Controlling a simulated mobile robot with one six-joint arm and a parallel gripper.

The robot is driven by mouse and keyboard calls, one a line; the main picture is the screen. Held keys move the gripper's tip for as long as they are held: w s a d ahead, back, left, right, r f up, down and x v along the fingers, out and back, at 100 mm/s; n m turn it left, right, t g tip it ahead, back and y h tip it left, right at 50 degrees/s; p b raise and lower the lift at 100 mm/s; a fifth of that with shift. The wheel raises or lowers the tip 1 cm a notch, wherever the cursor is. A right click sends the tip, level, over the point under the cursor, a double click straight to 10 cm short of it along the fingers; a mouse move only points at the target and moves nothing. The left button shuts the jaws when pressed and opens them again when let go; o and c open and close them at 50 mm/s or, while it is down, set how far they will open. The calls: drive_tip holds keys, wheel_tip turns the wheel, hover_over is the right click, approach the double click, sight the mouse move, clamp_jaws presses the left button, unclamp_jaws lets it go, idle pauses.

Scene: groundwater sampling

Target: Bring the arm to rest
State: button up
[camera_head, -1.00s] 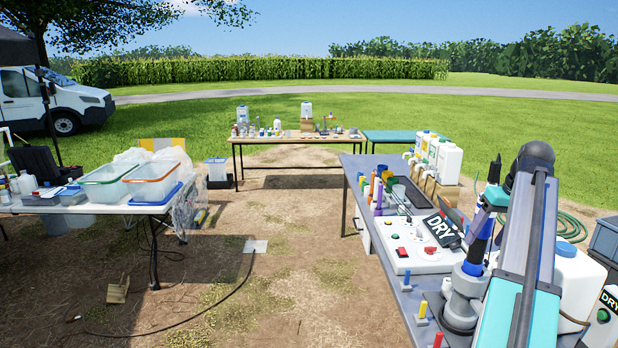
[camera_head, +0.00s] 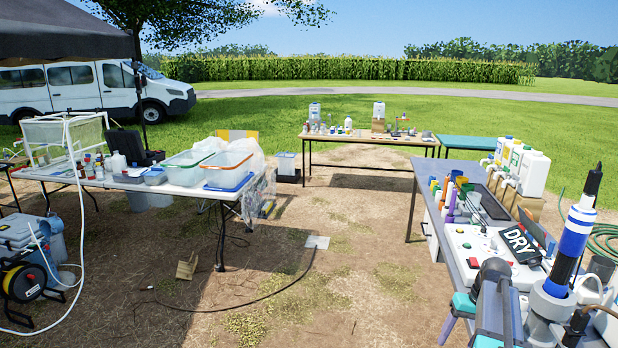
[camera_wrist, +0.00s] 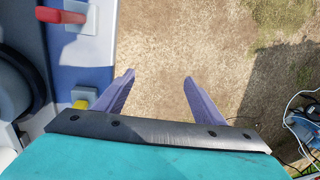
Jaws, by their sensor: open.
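In the wrist view my gripper (camera_wrist: 158,92) is open and empty, its two purple fingers spread apart over bare ground. The edge of the right-hand bench (camera_wrist: 80,60) runs just left of the fingers, with a red-handled part (camera_wrist: 60,15) and a yellow-topped part (camera_wrist: 80,104) on it. In the head view my arm (camera_head: 492,300) is at the lower right, by the near edge of the right-hand bench. A purple fingertip (camera_head: 448,328) shows there beside the teal part; the rest of the gripper is cut off or hidden.
The right-hand bench carries a DRY sign (camera_head: 521,244), a blue-and-white cylinder (camera_head: 572,240) close to my arm, and several white jugs (camera_head: 533,172). A left table holds clear bins (camera_head: 228,164). A cable reel (camera_head: 24,282) stands at lower left. Open ground (camera_head: 330,270) lies between, crossed by a dark cable.

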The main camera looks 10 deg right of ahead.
drive_tip(key=s+a+f+n+g+b, duration=0.15)
drive_tip(key=s+a+f, duration=0.35)
drive_tip(key=a+f, duration=0.7)
drive_tip(key=s+a+f+g+b, duration=0.15)
drive_tip(key=s+a+f, duration=0.25)
drive_tip(key=a+f, duration=0.8)
drive_tip(key=s+a+f+g, duration=0.1)
drive_tip(key=s+a+f, duration=0.2)
drive_tip(key=s+f, duration=0.2)
drive_tip(key=s+a+f+n+g+h, duration=0.1)
drive_tip(key=s+a+f, duration=0.3)
drive_tip(key=s, duration=0.5)
drive_tip(key=s+a+f+g+h+b, duration=0.1)
drive_tip(key=s+a+f, duration=0.2)
drive_tip(key=s+f, duration=0.4)
drive_tip(key=shift+s+a+f, duration=0.15)
drive_tip(key=shift+s+a, duration=0.05)
drive_tip(key=shift+a, duration=0.05)
drive_tip(key=shift+n, duration=0.25)
